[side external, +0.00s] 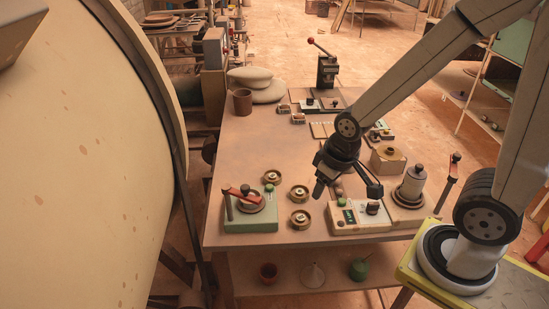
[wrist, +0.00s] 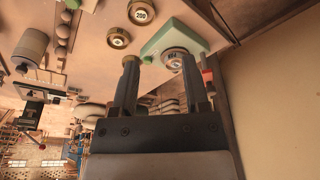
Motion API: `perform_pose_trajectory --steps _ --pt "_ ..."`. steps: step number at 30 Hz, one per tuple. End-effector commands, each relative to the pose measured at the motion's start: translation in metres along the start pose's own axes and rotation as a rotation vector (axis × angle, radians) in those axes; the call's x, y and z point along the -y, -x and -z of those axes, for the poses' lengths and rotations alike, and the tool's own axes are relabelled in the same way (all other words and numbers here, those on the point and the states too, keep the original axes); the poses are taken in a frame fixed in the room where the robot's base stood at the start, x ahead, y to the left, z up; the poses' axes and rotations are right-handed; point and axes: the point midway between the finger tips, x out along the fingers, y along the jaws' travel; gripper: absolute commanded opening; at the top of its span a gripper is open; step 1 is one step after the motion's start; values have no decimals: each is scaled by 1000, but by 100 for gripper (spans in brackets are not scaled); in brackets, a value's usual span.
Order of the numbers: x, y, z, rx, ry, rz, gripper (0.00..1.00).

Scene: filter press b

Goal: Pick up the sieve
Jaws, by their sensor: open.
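Three small round brass sieves lie on the table: an upper one (side external: 273,177), a middle one (side external: 299,192) and a front one (side external: 300,219). The wrist view shows a sieve marked 200 (wrist: 142,12) and another round sieve (wrist: 118,37) beyond the fingers. My gripper (side external: 346,186) is open and empty above the table, to the right of the sieves. In the wrist view its fingers (wrist: 160,64) stand apart. A round numbered disc (wrist: 173,57) shows between their tips in that view, near a green block; I cannot tell its distance.
A green press with a red lever (side external: 250,212) stands left of the sieves. A pale device (side external: 360,217) sits below my gripper, with a lidded canister (side external: 413,183) to its right. A brown cup (side external: 242,102) stands at the back left. The middle-left tabletop is clear.

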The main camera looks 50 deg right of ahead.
Motion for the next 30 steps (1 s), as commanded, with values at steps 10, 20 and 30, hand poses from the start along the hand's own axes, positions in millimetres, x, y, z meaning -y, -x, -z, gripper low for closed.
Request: perform_pose_trajectory --steps 10,20,30 --pt "0 0 0 0 0 0 59" --pt "0 0 0 0 0 0 100" --pt "-2 -7 6 17 112 -1 100"
